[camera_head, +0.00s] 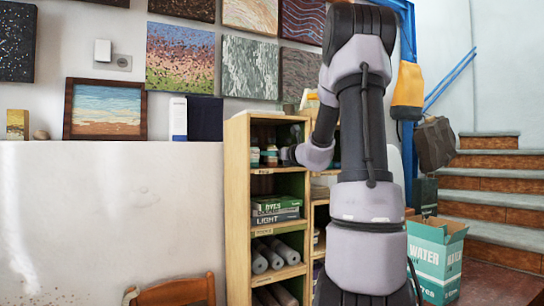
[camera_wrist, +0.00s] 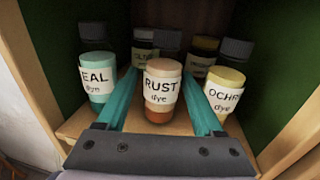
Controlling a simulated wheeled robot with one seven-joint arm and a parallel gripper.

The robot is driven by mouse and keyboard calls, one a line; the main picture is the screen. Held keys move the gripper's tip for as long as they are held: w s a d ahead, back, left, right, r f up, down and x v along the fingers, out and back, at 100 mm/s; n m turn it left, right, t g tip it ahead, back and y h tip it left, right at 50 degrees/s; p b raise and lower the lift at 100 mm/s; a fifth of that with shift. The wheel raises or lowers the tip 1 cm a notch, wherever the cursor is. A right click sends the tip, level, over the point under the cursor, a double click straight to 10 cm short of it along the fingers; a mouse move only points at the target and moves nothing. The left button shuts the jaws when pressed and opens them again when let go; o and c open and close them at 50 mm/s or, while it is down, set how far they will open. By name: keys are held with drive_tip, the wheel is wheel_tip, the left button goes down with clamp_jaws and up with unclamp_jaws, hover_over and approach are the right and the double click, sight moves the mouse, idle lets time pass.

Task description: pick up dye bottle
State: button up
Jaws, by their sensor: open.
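Several labelled dye bottles stand in a shelf compartment. My gripper (camera_wrist: 160,77) is open, with one teal finger on each side of the RUST bottle. I cannot tell whether the fingers touch it. In the head view, my gripper (camera_head: 291,155) reaches into the shelf's upper compartment.
More dark-capped bottles (camera_wrist: 205,47) stand behind the front row. The wooden shelf (camera_head: 237,205) has close side walls. Below are boxes (camera_head: 275,210) and grey rolls (camera_head: 277,252). A chair (camera_head: 175,291) and a WATER box (camera_head: 436,258) stand nearby; stairs (camera_head: 495,185) are at right.

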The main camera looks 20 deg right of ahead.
drive_tip(key=w, duration=0.4)
drive_tip(key=shift+w+a+r, duration=0.15)
drive_tip(key=shift+a+r, duration=0.1)
clamp_jaws()
drive_tip(key=shift+r, duration=0.15)
